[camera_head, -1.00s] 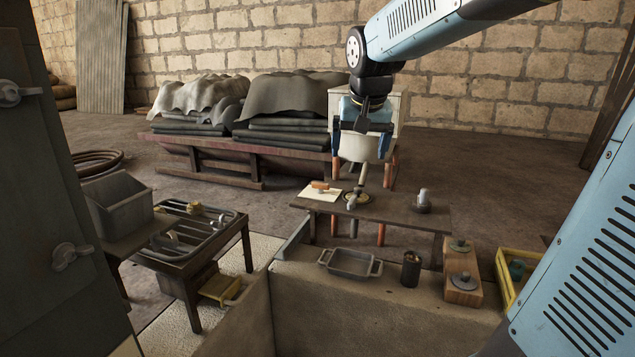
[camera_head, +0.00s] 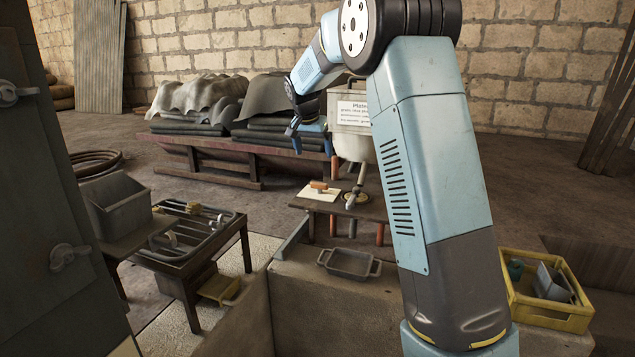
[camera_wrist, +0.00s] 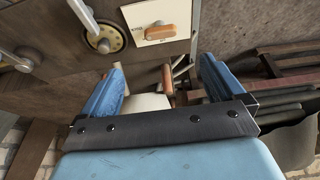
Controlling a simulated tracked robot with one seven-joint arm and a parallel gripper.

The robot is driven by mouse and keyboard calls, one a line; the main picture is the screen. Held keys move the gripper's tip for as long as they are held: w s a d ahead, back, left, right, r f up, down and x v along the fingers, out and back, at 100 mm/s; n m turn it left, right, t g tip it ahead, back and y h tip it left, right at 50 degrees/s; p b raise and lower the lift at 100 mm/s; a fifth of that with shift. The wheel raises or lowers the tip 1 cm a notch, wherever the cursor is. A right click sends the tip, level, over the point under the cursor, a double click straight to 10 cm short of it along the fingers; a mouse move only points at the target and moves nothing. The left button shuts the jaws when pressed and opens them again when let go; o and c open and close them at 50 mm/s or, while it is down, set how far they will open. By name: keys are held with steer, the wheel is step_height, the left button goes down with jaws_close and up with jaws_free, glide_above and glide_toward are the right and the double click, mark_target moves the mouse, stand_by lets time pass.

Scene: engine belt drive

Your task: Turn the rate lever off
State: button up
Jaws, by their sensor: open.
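On the low dark table (camera_head: 370,210) a pale plate (camera_head: 318,193) carries a short orange lever (camera_head: 319,186). Beside it is a round brass-coloured dial (camera_head: 356,198) with a grey arm. In the wrist view the pale plate (camera_wrist: 148,14), its orange lever (camera_wrist: 160,32) and the dial (camera_wrist: 95,35) show near the top edge. Small lettering on the plate is too blurred to read, so I cannot tell for sure which is the rate lever. My gripper (camera_head: 310,140) is open and empty, apart from both and above the table, left of the hopper. It also shows in the wrist view (camera_wrist: 160,78).
A pale hopper (camera_head: 350,115) with a printed label stands behind the table, partly hidden by my arm. A grey tray (camera_head: 348,263) sits on the ledge in front. A yellow crate (camera_head: 545,315) is at right, and a rack table (camera_head: 185,245) at left.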

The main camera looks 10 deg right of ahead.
mark_target(318, 183)
steer(key=x, duration=1.4)
steer(key=shift+w, duration=0.3)
steer(key=c, duration=1)
steer(key=shift+a, duration=0.15)
steer(key=shift+c, duration=0.2)
